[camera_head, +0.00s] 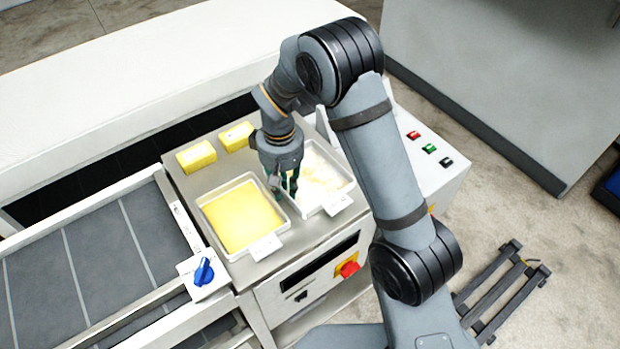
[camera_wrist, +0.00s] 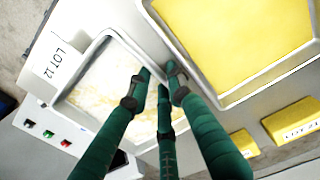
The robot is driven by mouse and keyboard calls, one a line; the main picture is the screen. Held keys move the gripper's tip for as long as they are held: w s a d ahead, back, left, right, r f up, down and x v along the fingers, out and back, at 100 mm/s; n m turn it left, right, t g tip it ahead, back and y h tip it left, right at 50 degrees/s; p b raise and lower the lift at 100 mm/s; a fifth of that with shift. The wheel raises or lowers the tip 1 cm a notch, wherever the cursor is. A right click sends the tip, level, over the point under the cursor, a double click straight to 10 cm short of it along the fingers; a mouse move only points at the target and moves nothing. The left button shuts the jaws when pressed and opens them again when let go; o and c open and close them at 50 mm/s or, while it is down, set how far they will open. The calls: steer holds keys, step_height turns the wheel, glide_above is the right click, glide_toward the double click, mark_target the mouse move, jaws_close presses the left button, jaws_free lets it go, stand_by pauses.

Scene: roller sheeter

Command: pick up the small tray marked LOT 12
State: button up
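The LOT 12 tray (camera_head: 338,163) is a small metal tray with pale, flaky contents on the steel bench top. In the wrist view the tray (camera_wrist: 80,68) lies left of centre, and its white tag (camera_wrist: 58,60) reads LOT 12. My gripper (camera_head: 284,190) points down at the tray's side facing the yellow tray. In the wrist view its three dark green fingers (camera_wrist: 158,78) are spread with a gap between the tips, over that tray's near wall. Nothing is clearly held. Whether the fingertips touch the rim I cannot tell.
A second tray (camera_head: 205,222) with smooth yellow contents stands close on the left, with its own tag (camera_head: 265,247). Two yellow blocks (camera_head: 197,156) (camera_head: 236,136) sit behind. A red knob (camera_head: 348,269) is on the bench front. Coloured buttons (camera_head: 429,149) are on the right panel.

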steer(key=shift+f, duration=0.25)
steer(key=c, duration=0.4)
jaws_close()
stand_by(0.5)
